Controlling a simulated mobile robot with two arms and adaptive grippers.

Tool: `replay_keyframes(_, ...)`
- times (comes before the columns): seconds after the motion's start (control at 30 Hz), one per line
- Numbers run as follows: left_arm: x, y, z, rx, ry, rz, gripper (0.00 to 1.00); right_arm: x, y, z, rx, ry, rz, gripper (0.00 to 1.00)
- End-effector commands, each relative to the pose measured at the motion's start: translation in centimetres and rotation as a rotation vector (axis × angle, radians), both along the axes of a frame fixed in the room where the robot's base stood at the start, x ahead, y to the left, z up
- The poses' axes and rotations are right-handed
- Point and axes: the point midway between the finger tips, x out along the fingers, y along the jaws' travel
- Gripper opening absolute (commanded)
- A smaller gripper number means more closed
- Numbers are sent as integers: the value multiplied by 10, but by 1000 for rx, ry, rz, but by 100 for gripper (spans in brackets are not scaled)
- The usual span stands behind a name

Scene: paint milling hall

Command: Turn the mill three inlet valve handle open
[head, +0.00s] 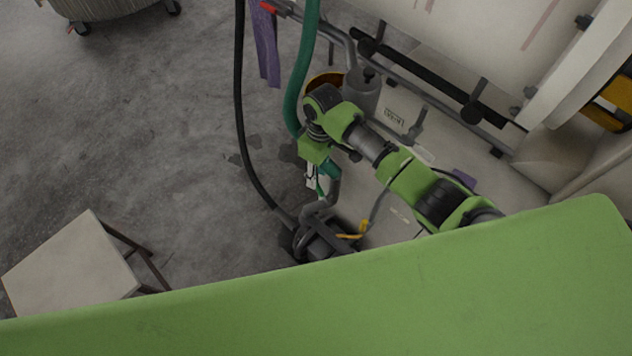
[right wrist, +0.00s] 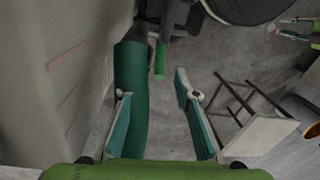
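My right gripper (head: 318,178) hangs at the end of my green arm, beside the thick green hose and above the dark pipe fittings near the floor. In the right wrist view its two teal-padded fingers (right wrist: 152,88) are apart with nothing between them. I cannot tell for certain which part is the mill three inlet valve handle. A short green bar (right wrist: 160,61) shows beyond the fingertips in that view, apart from them. A yellow lever-like piece (head: 350,236) sits by the dark fittings in the head view.
The green hose (head: 302,65) runs down past my wrist, and also shows behind one finger (right wrist: 131,85). A black hose (head: 240,110) hangs to its left. A grey cylinder (head: 362,92) and white machine housing (head: 460,35) are close by. A stool (head: 72,265) stands left; floor between is clear.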

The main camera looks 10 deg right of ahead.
Motion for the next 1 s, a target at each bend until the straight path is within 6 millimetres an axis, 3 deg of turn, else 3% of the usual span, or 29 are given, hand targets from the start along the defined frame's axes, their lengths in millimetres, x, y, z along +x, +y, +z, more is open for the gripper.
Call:
replay_keyframes(0.1,0,0,-1,0,0,0,28,-2,2,-23,-1,2,0,28)
replay_keyframes(0.3,0,0,-3,0,0,1,28,-2,3,-45,0,0,0,28)
replay_keyframes(0.67,0,0,-3,0,0,1,28,-3,3,-50,0,-1,1,28)
replay_keyframes(0.8,0,0,-3,0,0,1,28,-3,3,-50,0,-1,1,0)
replay_keyframes(1.0,0,0,-2,0,0,1,28,-3,3,-50,1,-3,1,0)
